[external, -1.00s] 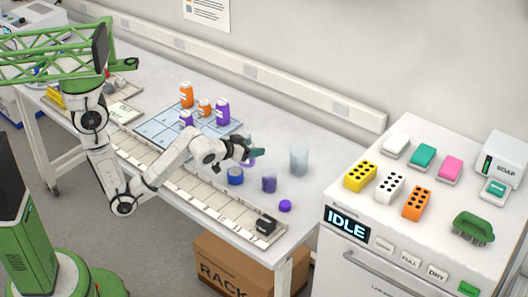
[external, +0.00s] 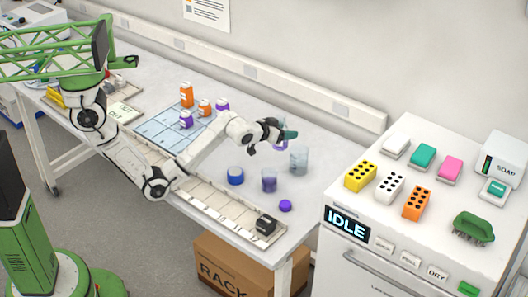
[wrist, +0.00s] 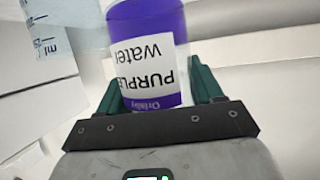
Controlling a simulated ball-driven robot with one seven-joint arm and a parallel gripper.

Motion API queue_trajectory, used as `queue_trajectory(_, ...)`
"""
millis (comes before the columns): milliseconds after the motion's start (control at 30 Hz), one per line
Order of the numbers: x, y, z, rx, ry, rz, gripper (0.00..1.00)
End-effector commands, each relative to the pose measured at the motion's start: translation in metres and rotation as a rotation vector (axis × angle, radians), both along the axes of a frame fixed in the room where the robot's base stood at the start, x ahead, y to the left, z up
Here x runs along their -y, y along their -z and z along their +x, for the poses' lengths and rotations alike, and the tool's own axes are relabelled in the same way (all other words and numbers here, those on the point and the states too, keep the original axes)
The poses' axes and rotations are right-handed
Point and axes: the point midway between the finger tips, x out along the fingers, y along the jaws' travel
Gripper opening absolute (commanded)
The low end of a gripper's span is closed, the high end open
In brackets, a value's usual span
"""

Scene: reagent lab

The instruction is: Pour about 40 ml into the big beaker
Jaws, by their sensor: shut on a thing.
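My gripper (external: 290,135) is shut on the purple bottle, held above the table. The wrist view shows the purple bottle (wrist: 150,22) between the teal fingers (wrist: 164,88), its label reading "PURPLE water" upside down in the picture. In the external view only a little purple shows under the fingers. The big clear beaker (external: 299,161) stands on the table just below and right of the gripper. A graduated beaker wall (wrist: 48,28) shows at upper left in the wrist view. A smaller beaker (external: 269,181) with purple contents stands nearer the front. The bottle's mouth is hidden.
A purple cap (external: 285,205) and a blue round container (external: 236,176) lie near the small beaker. Orange and purple bottles stand on a blue gridded mat (external: 160,133) to the left. A pale segmented rack (external: 205,199) runs along the front edge. The wall is close behind.

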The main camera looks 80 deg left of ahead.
Motion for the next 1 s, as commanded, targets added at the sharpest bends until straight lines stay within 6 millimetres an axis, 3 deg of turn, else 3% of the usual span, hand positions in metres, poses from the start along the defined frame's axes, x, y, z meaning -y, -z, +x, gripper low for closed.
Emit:
queue_trajectory(500, 0.005, -0.006, 0.005, -0.133, 0.001, 0.114, 0.29)
queue_trajectory(767, 0.009, -0.022, 0.009, -0.263, 0.001, 0.225, 0.29)
queue_trajectory(1000, 0.013, -0.017, 0.014, -0.382, 0.001, 0.325, 0.29)
